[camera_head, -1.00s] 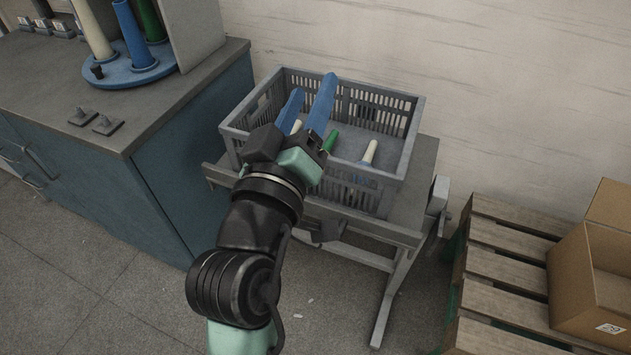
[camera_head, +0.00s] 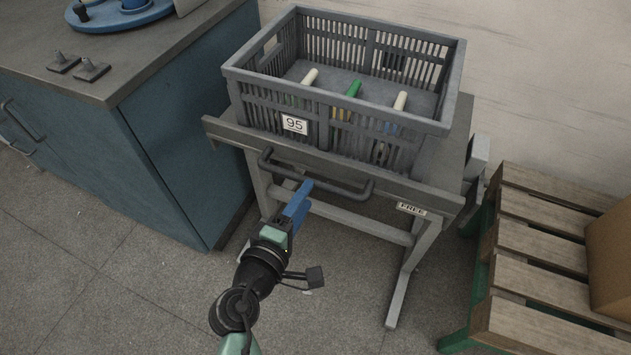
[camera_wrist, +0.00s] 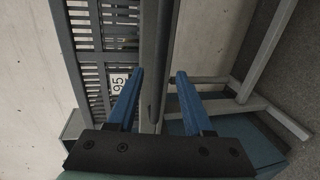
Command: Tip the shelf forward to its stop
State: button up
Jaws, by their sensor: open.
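The grey shelf (camera_head: 443,160) sits on a metal stand, with a raised front lip and a dark bar handle (camera_head: 345,189) along its front. It looks roughly level. My gripper (camera_head: 300,196) has blue fingers and is in front of the shelf, its tips overlapping the middle of the handle in the head view. In the wrist view my gripper (camera_wrist: 160,74) is open, with a grey bar-like strip running between its fingers.
A blue cabinet (camera_head: 190,130) is close on the left. A wooden pallet (camera_head: 535,255) with a cardboard box (camera_head: 611,262) is on the right. The floor in front is clear.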

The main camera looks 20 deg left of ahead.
aim_at(315, 180)
jog(key=x, duration=0.5)
jog(key=shift+w, duration=0.4)
grip_shut()
dwell(1.0)
